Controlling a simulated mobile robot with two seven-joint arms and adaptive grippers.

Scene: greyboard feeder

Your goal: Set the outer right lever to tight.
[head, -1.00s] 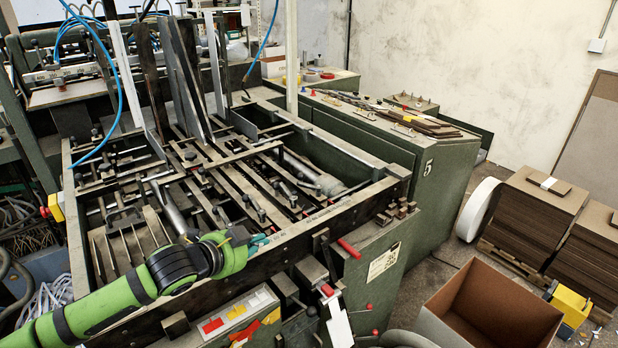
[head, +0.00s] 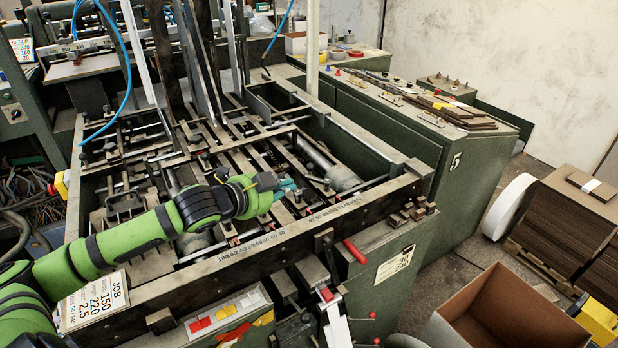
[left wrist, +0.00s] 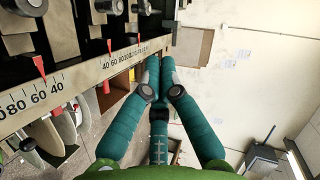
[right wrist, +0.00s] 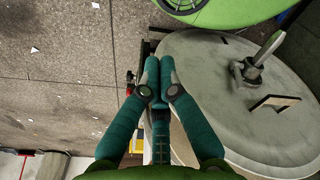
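The feeder's front rail (head: 260,244) carries a printed scale. A red-handled lever (head: 355,251) stands out from the front right of the machine, and another red-tipped handle (head: 326,294) is lower and left of it. I cannot tell which lever is the outer right one, nor read any tight mark. My left gripper (head: 287,188) hangs above the feeder bed behind the rail, apart from both handles. In the left wrist view its teal fingers (left wrist: 160,75) are together and empty, beside the scale (left wrist: 75,78) with red pointers (left wrist: 40,67). My right gripper (right wrist: 157,78) is shut and empty.
Upright metal guides (head: 160,60) rise from the bed. A green cabinet marked 5 (head: 400,150) stands to the right. An open cardboard box (head: 470,330) and stacked boards (head: 570,228) are on the floor at right. A grey round plate (right wrist: 240,110) lies close to the right gripper.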

